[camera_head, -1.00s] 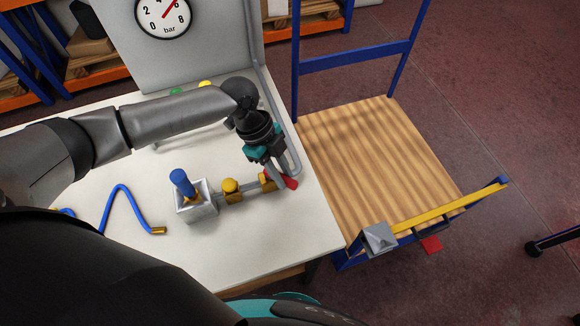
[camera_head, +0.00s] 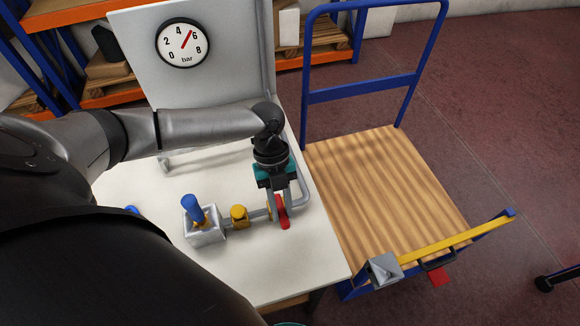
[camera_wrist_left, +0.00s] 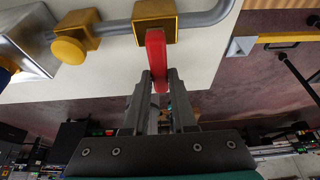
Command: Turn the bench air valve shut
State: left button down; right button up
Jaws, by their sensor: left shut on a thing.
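The bench air valve has a yellow body (camera_wrist_left: 155,18) on a grey pipe (camera_wrist_left: 210,14) and a red lever (camera_head: 282,212). The lever lies roughly crosswise to the pipe; it also shows in the left wrist view (camera_wrist_left: 157,55). My left gripper (camera_head: 279,208) is shut on the lever, with a finger on each side of it; its fingers show in the left wrist view (camera_wrist_left: 160,82). The fingers hide part of the valve in the head view. The pressure gauge (camera_head: 183,44) has its red needle between 4 and 6 bar.
A yellow knob (camera_head: 239,214) and a grey box with a blue handle (camera_head: 193,209) stand left of the valve on the white table (camera_head: 245,265). A grey upright panel (camera_head: 135,65) stands behind. A wooden-decked cart (camera_head: 390,200) stands close along the table's right edge.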

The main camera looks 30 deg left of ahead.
dwell(0.5)
pick_arm(q)
jog(key=c, duration=0.7)
grip_release()
jog(key=v, duration=1.5)
jog(key=shift+r, duration=0.15)
